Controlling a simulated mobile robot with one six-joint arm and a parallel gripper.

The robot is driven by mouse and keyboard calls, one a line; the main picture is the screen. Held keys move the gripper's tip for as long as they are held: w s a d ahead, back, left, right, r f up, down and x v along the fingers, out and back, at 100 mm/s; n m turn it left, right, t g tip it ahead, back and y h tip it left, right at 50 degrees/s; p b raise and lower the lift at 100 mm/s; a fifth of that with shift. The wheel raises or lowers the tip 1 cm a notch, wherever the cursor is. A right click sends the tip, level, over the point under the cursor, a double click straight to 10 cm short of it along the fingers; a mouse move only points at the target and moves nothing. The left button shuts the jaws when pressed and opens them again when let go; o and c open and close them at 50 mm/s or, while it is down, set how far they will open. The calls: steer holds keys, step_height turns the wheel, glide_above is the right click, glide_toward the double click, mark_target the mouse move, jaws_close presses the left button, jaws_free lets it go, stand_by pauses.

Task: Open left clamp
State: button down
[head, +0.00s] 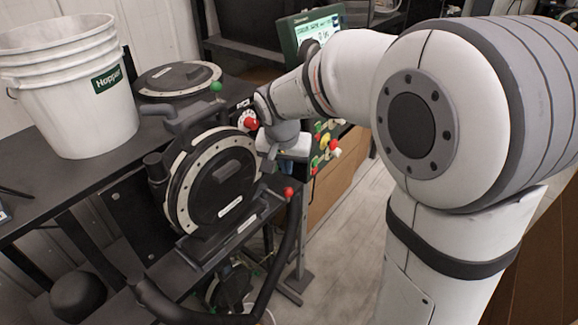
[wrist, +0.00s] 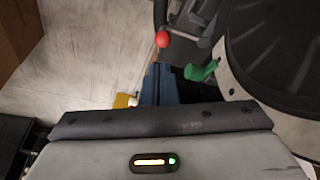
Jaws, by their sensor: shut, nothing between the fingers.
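The seed meter (head: 222,190) is a round black disc with a pale drilled rim, standing upright on a dark bracket. In the wrist view its disc (wrist: 275,45) fills the upper right. A green clamp-like handle (wrist: 202,71) sits beside its rim, just right of my fingers. I cannot tell for certain which part is the left clamp. My gripper (head: 271,154) is at the right edge of the meter, partly hidden by my wrist in the head view. In the wrist view my gripper (wrist: 164,86) is shut and empty.
A red ball knob (head: 288,192) on a lever stands right of the meter, and a green ball knob (head: 216,87) above it. A white bucket (head: 75,95) stands on the bench at left. A control panel (head: 325,150) with coloured buttons is behind my wrist.

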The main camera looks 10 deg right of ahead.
steer(key=s+d+r+n, duration=0.1)
steer(key=s+d, duration=0.3)
steer(key=s, duration=0.6)
steer(key=s+d+r+n+y, duration=0.1)
steer(key=s+d, duration=0.3)
steer(key=s, duration=0.7)
steer(key=shift+n, duration=0.9)
